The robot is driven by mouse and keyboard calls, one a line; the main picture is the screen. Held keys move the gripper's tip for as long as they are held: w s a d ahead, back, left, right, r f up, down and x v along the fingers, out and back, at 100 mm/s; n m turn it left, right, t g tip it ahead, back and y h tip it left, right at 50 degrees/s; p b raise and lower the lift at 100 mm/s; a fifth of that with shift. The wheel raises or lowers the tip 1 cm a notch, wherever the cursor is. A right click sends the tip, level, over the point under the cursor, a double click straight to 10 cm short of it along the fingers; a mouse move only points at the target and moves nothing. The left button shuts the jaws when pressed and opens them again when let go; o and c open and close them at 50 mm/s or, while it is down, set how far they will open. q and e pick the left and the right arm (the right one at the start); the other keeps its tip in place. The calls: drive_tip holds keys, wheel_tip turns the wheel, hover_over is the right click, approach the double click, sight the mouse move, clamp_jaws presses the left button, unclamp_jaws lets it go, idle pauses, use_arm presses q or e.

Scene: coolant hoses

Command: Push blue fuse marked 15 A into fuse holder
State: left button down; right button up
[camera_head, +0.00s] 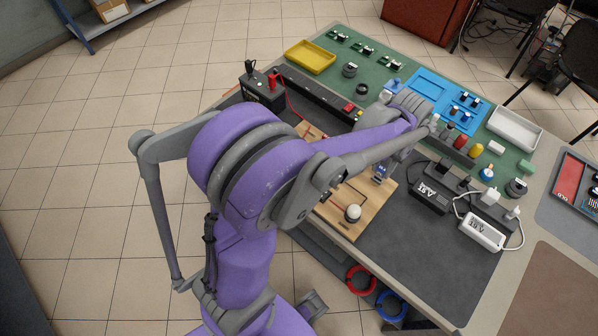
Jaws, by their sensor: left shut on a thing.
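My left arm reaches in from the left over the table, and its gripper (387,160) is over the right part of a wooden board (336,228). The gripper is shut on a small blue piece, which I take as the blue fuse (381,172). The forearm and wrist hide most of the fingers. The 15 A mark is too small to read. I cannot make out the fuse holder or whether the fuse touches it. My right gripper is not in view.
A white round knob (353,212) stands on the board. Black power boxes (430,196) and a white adapter (482,231) lie to the right. A yellow tray (310,56), a blue tray (462,101) and a white tray (515,129) stand further back. The front right mat is clear.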

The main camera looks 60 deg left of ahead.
sight(382, 168)
use_arm(q)
drive_tip(key=shift+r+p, duration=0.85)
drive_tip(key=shift+r, duration=0.9)
drive_tip(key=shift+a, duration=0.1)
drive_tip(key=s+a, duration=0.4)
drive_tip(key=s, duration=0.1)
drive_tip(key=s+a+f+b, duration=0.1)
drive_tip(key=s+a, duration=0.4)
drive_tip(key=s, duration=0.1)
drive_tip(key=s+a+f+b, duration=0.1)
drive_tip(key=s+a, duration=0.3)
drive_tip(key=s, duration=0.2)
drive_tip(key=shift+s+a+f, duration=0.15)
drive_tip(key=shift+a+f, duration=0.1)
drive_tip(key=shift+a, duration=0.05)
drive_tip(key=shift+s+f+b, duration=0.1)
drive_tip(key=shift+f+b, duration=0.6)
drive_tip(key=shift+f, duration=0.35)
drive_tip(key=shift+f+b, duration=0.1)
drive_tip(key=shift+b, duration=0.25)
drive_tip(key=shift+f, duration=0.3)
